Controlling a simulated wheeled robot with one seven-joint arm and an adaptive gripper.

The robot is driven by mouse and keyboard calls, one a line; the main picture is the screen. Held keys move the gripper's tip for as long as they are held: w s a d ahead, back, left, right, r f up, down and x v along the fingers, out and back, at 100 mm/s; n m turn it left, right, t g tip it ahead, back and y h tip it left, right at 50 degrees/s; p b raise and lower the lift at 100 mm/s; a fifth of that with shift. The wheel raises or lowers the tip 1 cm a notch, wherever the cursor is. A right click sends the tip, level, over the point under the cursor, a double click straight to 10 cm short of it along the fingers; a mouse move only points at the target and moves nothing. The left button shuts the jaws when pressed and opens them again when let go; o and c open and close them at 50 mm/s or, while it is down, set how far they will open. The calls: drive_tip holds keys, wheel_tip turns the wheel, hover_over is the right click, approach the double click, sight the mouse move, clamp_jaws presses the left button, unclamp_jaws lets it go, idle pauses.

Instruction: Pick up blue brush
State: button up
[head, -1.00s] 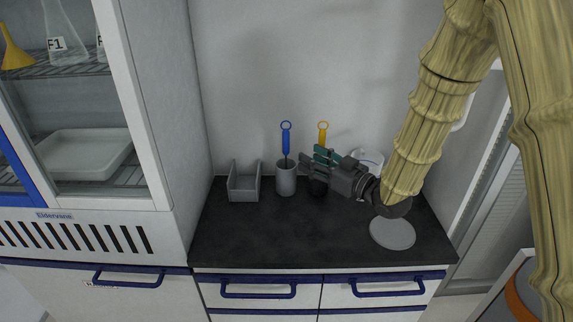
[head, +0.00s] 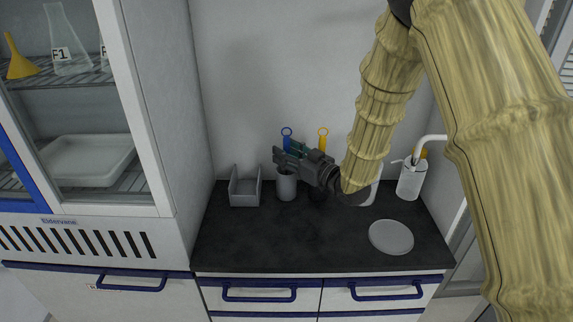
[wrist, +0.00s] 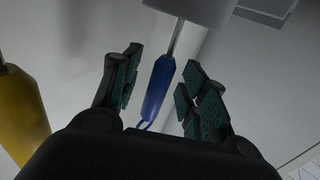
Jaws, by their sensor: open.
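The blue brush (head: 287,136) stands in a grey cup (head: 286,187) on the dark counter, with its ring and upper handle showing above my gripper in the head view. In the wrist view its blue handle (wrist: 158,88) lies between the two open fingers, with its thin metal shaft running up to the cup (wrist: 195,10). My gripper (head: 281,156) is open at the brush, in front of its lower handle. In the wrist view the fingers (wrist: 156,86) have gaps to the handle on both sides. The brush's bristles are hidden in the cup.
A yellow-handled brush (head: 322,138) stands just right, also large at left in the wrist view (wrist: 20,112). A grey open bin (head: 245,190) sits left of the cup. A white wash bottle (head: 411,181) and round grey disc (head: 391,237) are at right. The front counter is clear.

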drive_tip(key=shift+w+a, duration=0.15)
drive_tip(key=shift+w, duration=0.1)
clamp_jaws()
drive_tip(key=shift+s, duration=0.1)
